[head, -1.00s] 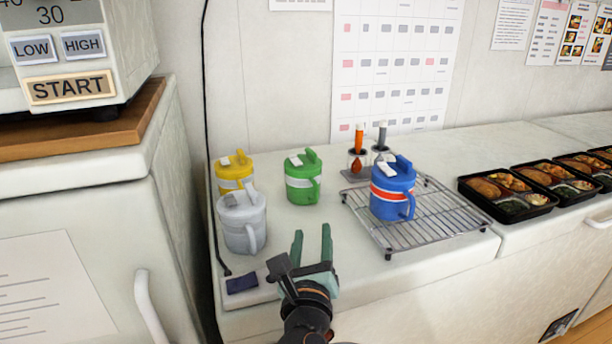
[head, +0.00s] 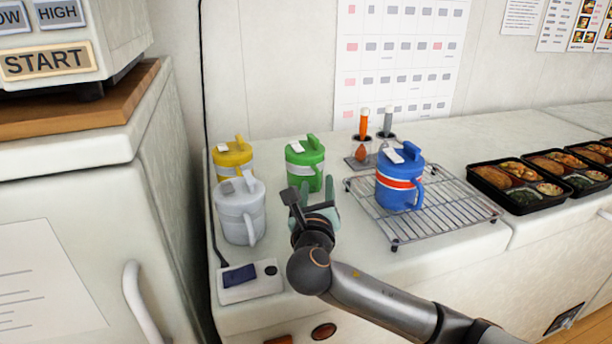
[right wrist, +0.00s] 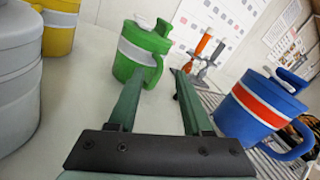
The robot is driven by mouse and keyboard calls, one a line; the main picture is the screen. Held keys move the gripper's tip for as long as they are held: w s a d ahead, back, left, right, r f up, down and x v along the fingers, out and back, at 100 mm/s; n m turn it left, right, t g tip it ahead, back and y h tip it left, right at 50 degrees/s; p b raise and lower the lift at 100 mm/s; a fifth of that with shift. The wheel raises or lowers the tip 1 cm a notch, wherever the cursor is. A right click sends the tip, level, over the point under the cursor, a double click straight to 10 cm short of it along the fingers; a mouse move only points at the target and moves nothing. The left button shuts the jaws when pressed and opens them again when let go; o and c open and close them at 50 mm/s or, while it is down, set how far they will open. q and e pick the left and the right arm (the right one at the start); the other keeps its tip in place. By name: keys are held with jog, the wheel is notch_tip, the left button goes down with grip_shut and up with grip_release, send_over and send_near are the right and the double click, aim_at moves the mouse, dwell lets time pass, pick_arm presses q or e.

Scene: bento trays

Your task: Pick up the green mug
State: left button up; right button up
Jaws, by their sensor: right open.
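The green mug (head: 305,163) stands upright on the white counter, with a white band and a green lid. In the right wrist view the green mug (right wrist: 141,52) is just beyond the fingertips, its handle towards the gap between them. My right gripper (head: 317,190) is open and empty, in front of the mug; its fingers also show in the right wrist view (right wrist: 156,78). The gripper hides a little of the mug's lower front in the head view. My left gripper is not in view.
A grey mug (head: 240,212) and a yellow mug (head: 232,158) stand left of the green one. A blue mug (head: 400,180) sits on a wire rack (head: 450,207) to the right. Two small dispensers (head: 362,150) stand behind. Bento trays (head: 508,188) line the right.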

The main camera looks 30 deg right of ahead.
aim_at(318, 175)
jog(key=shift+x, duration=1.55)
jog(key=shift+c, duration=0.4)
grip_shut()
jog(key=shift+r, duration=0.1)
